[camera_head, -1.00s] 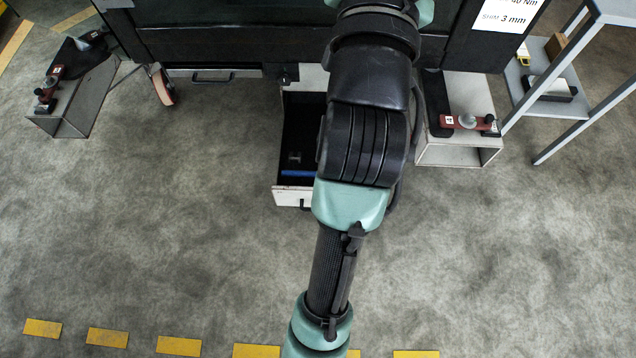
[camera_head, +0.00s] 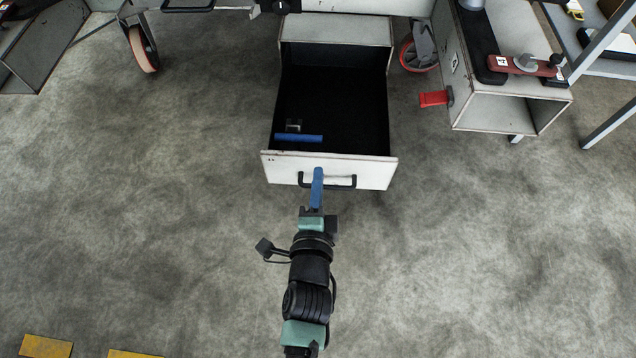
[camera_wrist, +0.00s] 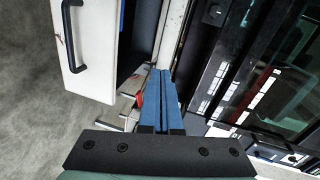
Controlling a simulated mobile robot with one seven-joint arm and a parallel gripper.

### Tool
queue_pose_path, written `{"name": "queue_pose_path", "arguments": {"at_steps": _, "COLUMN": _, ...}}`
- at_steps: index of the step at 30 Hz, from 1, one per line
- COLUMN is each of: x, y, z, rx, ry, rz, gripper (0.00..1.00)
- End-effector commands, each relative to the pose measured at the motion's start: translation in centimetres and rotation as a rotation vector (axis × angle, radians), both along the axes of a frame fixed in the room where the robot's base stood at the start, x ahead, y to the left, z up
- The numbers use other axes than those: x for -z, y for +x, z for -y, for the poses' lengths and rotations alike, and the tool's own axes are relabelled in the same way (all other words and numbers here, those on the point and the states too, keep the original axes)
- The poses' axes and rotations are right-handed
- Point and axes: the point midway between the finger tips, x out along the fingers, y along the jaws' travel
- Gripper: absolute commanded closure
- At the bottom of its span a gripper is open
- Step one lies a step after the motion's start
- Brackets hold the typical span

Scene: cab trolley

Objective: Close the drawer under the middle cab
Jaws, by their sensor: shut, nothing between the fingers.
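The drawer (camera_head: 330,172) is pulled well out from the white cabinet (camera_head: 335,30). Its white front carries a black handle (camera_head: 343,183). In the wrist view the drawer front (camera_wrist: 95,55) and its handle (camera_wrist: 66,40) are at the upper left. My gripper (camera_head: 318,172) has blue fingers pressed together, empty. In the head view they overlap the drawer front and handle; whether they touch cannot be told. In the wrist view the fingers (camera_wrist: 166,75) show just right of the drawer front.
A blue bar (camera_head: 299,138) and a small grey part (camera_head: 293,125) lie inside the drawer. Castor wheels stand at the left (camera_head: 143,48) and right (camera_head: 419,50). A grey box (camera_head: 505,112) with a red clamp-like part (camera_head: 525,66) stands at the right.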

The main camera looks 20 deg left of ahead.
Motion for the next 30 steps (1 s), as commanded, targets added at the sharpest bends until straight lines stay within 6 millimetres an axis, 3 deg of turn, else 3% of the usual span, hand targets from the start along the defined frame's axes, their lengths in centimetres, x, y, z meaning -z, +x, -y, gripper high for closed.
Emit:
{"name": "queue_pose_path", "arguments": {"at_steps": 1, "x": 4.1, "y": -1.2, "z": 0.1, "rx": 0.004, "ry": 0.023, "rz": -0.036, "gripper": 1.0}}
{"name": "queue_pose_path", "arguments": {"at_steps": 3, "x": 6.8, "y": -2.4, "z": 0.2, "rx": 0.013, "ry": 0.052, "rz": -0.075, "gripper": 1.0}}
{"name": "queue_pose_path", "arguments": {"at_steps": 7, "x": 9.6, "y": -3.8, "z": 0.5, "rx": 0.026, "ry": 0.087, "rz": -0.116, "gripper": 1.0}}
{"name": "queue_pose_path", "arguments": {"at_steps": 14, "x": 10.6, "y": -3.0, "z": 0.2, "rx": 0.031, "ry": 0.1, "rz": -0.125, "gripper": 1.0}}
{"name": "queue_pose_path", "arguments": {"at_steps": 30, "x": 13.4, "y": 6.5, "z": -2.4, "rx": 0.03, "ry": 0.095, "rz": -0.122, "gripper": 1.0}}
